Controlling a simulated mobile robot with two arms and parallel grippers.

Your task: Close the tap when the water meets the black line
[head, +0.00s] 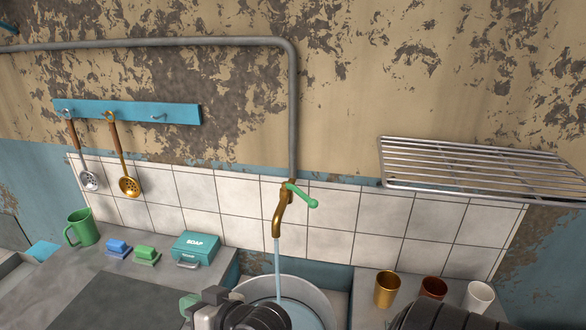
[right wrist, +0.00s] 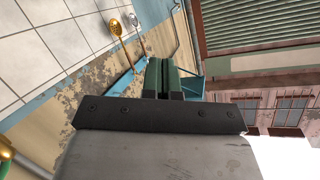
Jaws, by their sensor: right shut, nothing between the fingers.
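The brass tap (head: 277,217) sticks out from the tiled wall, with its green lever handle (head: 302,196) pointing right and down. A thin stream of water (head: 277,265) runs from it into a round grey metal pot (head: 322,290) below. Bluish water (head: 303,313) shows inside the pot; I cannot make out a black line. My right gripper (head: 188,304) is at the pot's left, low in the picture, apart from the tap handle. Its green fingers are shut and empty in the right wrist view (right wrist: 166,78). My left gripper is not in view.
Gold (head: 387,288), brown and white cups stand at right. A metal rack (head: 480,165) juts from the wall above them. Two ladles hang from a blue rail (head: 130,111).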

